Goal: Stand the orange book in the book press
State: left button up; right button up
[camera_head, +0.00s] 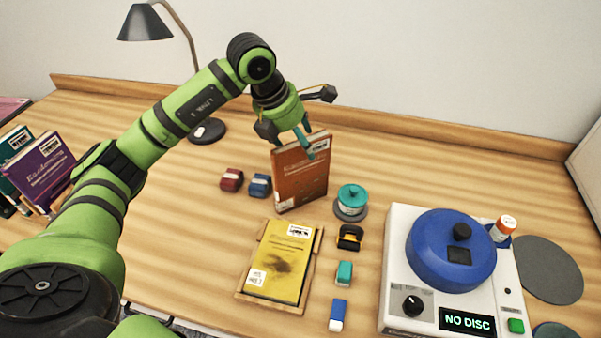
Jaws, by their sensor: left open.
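The orange book (299,174) stands upright on the desk, right of the middle of the back area, its front cover facing me. My left gripper (305,143) is open at the book's top edge, with its teal fingers overlapping the upper right of the cover. I cannot tell whether the fingers touch the book. No book press can be clearly made out; the book's far side and any support behind it are hidden. My right gripper is not in view.
A yellow book (280,262) lies on a wooden stand (244,295). Red (231,180) and blue (259,185) blocks are left of the orange book; a teal-lidded tin (351,200) is right. A white machine (398,258) stands at right. Purple (45,172) and teal books stand at far left.

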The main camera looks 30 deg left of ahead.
aim_at(303, 153)
pick_arm(q)
jog(key=p+x, duration=0.1)
jog(key=x, duration=0.2)
jog(key=shift+f+p, duration=0.25)
jog(key=shift+p, duration=0.1)
jog(key=shift+w+f, duration=0.2)
jog(key=shift+f, duration=0.2)
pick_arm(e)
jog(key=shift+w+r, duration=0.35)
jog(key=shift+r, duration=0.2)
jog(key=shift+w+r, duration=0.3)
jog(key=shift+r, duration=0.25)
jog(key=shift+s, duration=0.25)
pick_arm(q)
jog(key=shift+f+b, duration=0.25)
jog(key=shift+b, duration=0.15)
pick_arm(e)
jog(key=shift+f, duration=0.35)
pick_arm(q)
grip_shut()
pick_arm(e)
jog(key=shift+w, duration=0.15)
